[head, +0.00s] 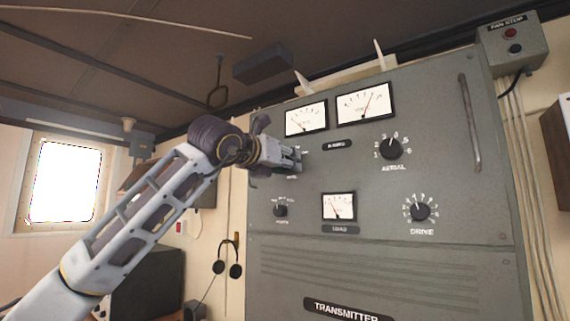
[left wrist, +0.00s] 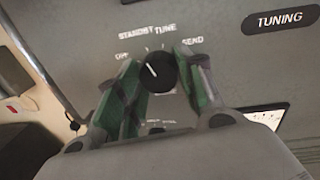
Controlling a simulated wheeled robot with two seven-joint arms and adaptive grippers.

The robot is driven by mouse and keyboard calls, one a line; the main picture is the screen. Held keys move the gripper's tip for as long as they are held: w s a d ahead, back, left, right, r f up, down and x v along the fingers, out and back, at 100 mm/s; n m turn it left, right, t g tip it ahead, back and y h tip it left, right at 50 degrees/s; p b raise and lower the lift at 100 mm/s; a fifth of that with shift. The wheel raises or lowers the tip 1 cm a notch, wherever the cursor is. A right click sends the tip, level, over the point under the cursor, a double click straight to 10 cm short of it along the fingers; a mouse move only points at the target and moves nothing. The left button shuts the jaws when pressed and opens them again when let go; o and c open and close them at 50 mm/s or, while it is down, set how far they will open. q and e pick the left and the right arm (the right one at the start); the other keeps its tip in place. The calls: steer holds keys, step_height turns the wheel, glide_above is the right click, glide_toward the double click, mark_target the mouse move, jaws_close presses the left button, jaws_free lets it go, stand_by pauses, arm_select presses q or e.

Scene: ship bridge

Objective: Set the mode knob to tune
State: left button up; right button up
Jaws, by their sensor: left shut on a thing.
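The mode knob (left wrist: 160,73) is a round black knob on the grey transmitter panel (head: 330,275). In the left wrist view the labels OFF, STANDBY, TUNE and SEND arc above it. Its white pointer line tilts up and left, toward the OFF and STANDBY side, left of TUNE. My left gripper (left wrist: 160,88) has its green fingers on both sides of the knob and is shut on it. In the head view my left gripper (head: 291,160) is against the panel's upper left and hides the knob. My right gripper is not in view.
The panel also carries an aerial knob (head: 391,148), a drive knob (head: 420,211), a small lower-left knob (head: 280,210) and a load meter (head: 339,206). A vertical handle (head: 469,122) stands out at right. Headphones (head: 228,262) hang left of the panel.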

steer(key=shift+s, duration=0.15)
arm_select(q)
steer(key=shift+m+h+b, duration=0.3)
steer(key=shift+m+b, duration=0.25)
steer(key=shift+m, duration=3.45)
steer(key=o, duration=0.6)
steer(key=shift+c, duration=0.2)
steer(key=o, duration=0.4)
steer(key=shift+o, duration=0.2)
steer(key=v, duration=1.2)
steer(key=shift+f, duration=0.25)
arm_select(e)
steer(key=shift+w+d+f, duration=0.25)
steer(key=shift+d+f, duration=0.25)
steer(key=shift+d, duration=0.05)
